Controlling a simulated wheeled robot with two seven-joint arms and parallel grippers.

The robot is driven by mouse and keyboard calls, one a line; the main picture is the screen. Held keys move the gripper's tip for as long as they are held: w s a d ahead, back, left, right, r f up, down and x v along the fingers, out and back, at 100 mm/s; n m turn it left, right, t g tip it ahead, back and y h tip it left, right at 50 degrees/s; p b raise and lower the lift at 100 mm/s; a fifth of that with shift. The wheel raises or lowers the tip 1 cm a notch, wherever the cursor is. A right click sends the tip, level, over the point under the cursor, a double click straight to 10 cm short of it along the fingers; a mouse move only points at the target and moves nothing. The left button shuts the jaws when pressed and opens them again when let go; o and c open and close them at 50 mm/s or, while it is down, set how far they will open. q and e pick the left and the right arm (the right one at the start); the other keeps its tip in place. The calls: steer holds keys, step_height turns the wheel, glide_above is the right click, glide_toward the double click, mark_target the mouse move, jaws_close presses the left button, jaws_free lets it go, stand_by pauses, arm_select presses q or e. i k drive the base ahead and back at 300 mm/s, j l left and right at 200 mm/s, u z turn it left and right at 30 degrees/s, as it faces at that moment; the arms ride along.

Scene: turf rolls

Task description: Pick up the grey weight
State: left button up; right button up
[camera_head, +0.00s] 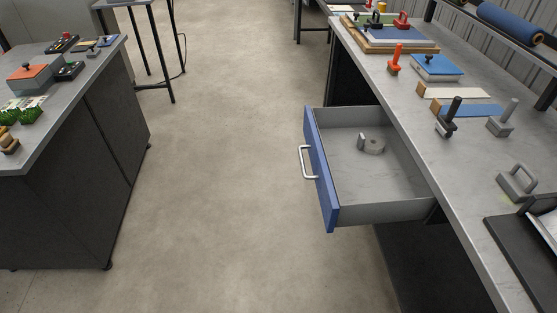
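A smaller grey round piece with an upright tab (373,146) lies inside the open drawer. A grey block with a post handle (501,127) also stands on the bench, behind the looped one. I cannot tell for certain which of these is the grey weight. Neither of my grippers is in view.
The blue-fronted drawer (319,170) juts out from the right bench (460,165) into the aisle. Black-handled and orange tools (394,62) stand along the bench. A dark tray (513,247) lies at the near right. A left cabinet (70,140) bounds the open floor (220,150).

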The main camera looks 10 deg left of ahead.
mark_target(513, 183)
steer(key=z, duration=1.25)
